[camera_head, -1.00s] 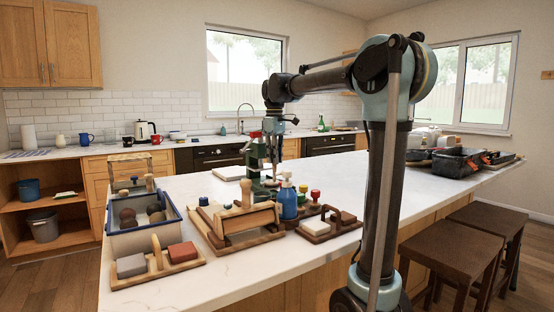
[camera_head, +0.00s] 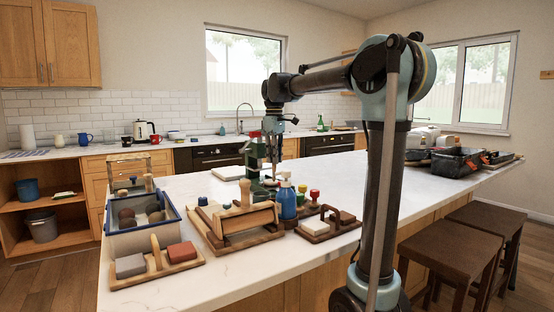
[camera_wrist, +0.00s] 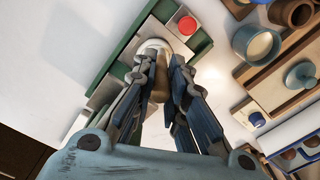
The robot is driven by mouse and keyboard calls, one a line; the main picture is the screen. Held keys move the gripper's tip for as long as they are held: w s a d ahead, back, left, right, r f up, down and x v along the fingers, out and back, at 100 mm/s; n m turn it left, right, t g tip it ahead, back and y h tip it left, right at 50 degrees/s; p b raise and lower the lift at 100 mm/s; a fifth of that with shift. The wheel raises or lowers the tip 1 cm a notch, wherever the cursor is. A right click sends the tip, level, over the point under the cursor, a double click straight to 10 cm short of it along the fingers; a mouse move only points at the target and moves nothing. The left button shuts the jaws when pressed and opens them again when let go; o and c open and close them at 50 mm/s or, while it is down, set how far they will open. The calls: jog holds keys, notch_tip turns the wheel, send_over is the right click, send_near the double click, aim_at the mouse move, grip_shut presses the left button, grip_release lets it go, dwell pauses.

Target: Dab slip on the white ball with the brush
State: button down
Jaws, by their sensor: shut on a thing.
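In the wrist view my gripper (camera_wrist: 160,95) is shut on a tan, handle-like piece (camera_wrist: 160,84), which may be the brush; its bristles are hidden. A white rounded shape (camera_wrist: 152,45) shows just beyond the fingertips, partly covered by them. It may be the white ball; I cannot tell whether the held piece touches it. A cup with pale liquid (camera_wrist: 260,45), perhaps the slip, stands to the right in the wrist view.
A green-edged tray with a red knob (camera_wrist: 187,25) lies under the gripper. In the head view a blue bottle (camera_head: 287,200), a wooden rack (camera_head: 240,235) and a blue-rimmed bin (camera_head: 140,238) stand nearer.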

jog(key=shift+r, duration=3.4)
